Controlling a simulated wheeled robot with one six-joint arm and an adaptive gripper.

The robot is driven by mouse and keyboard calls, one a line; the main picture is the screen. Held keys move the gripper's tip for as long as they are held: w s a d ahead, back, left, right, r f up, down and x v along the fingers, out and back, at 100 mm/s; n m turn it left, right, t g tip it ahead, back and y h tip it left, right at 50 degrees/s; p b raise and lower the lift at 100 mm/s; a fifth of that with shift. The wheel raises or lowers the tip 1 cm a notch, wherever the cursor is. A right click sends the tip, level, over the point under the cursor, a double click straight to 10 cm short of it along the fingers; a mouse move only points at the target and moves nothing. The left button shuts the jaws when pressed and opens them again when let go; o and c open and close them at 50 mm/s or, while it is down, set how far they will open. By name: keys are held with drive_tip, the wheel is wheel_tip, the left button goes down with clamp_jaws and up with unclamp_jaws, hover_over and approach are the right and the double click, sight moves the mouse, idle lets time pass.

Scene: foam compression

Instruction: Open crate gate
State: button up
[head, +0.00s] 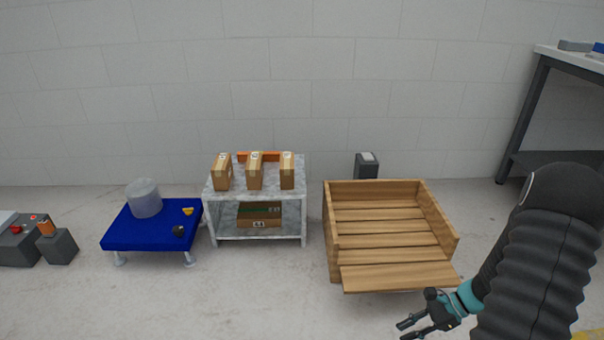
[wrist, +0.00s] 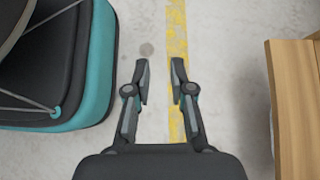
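The wooden crate (head: 390,228) stands on the floor right of centre in the head view, open at the top and empty. Its front gate (head: 398,277) is folded down and outward, and looks about flat. My gripper (head: 403,331) is low in front of the crate, apart from the gate, with its fingers pointing left. In the wrist view my gripper (wrist: 161,80) has its two fingers spread with nothing between them. A wooden part of the crate (wrist: 296,105) shows at the right edge there, beside the fingers and not touching them.
A marble-look shelf (head: 226,205) with several boxes stands left of the crate. A blue platform (head: 145,236) with a clear bucket (head: 144,198) is further left. A grey post (head: 366,166) is behind the crate. A dark-legged table (head: 535,100) stands right. Bare floor lies in front.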

drive_tip(key=s+a+r+n+t+h+p, duration=0.1)
drive_tip(key=r+n, duration=0.5)
drive_tip(key=r, duration=0.6)
drive_tip(key=s+a+r+n+t+h+p, duration=0.2)
drive_tip(key=s+a+r+n+h, duration=0.3)
drive_tip(key=r, duration=0.8)
drive_tip(key=s+a+r+n+t+h+p, duration=0.2)
drive_tip(key=s+a+r+n, duration=0.3)
drive_tip(key=r, duration=0.8)
drive_tip(key=shift+s+a+r+n+t+h, duration=0.2)
drive_tip(key=shift+s+n+t+h, duration=0.35)
drive_tip(key=shift+n+h, duration=0.35)
drive_tip(key=shift+w, duration=0.2)
